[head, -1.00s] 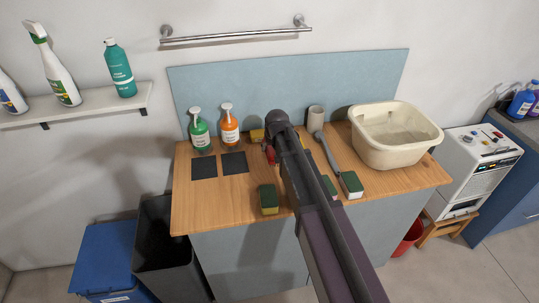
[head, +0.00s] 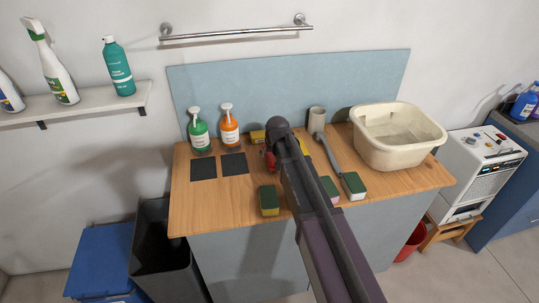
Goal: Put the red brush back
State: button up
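A small red piece (head: 270,160), perhaps part of the red brush, shows just left of my arm's far end over the wooden counter (head: 230,207). The rest of it is hidden by my arm. My gripper is at this far end, mostly hidden behind my own arm, and its fingers cannot be made out. Whether it holds the red piece cannot be told. A grey-handled tool (head: 329,152) lies in front of the cup.
A green bottle (head: 199,131) and an orange bottle (head: 229,127) stand behind two dark squares (head: 204,168). Several sponges lie about, one left of my arm (head: 269,201), another to the right (head: 354,186). A cream basin (head: 397,150) fills the right end. The front left counter is clear.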

jog(key=shift+r, duration=0.2)
dwell(0.4)
jog(key=p+v, duration=1.1)
jog(key=v, duration=0.1)
dwell(0.4)
dwell(0.7)
jog(key=shift+d+f, duration=0.1)
jog(key=s+d+f+m+g+h, duration=0.1)
jog(key=s+d+m+g, duration=0.2)
jog(key=s+d, duration=1.7)
jog(key=shift+s+d+f+g, duration=0.25)
jog(key=shift+s+g, duration=0.2)
jog(key=shift+g, duration=0.25)
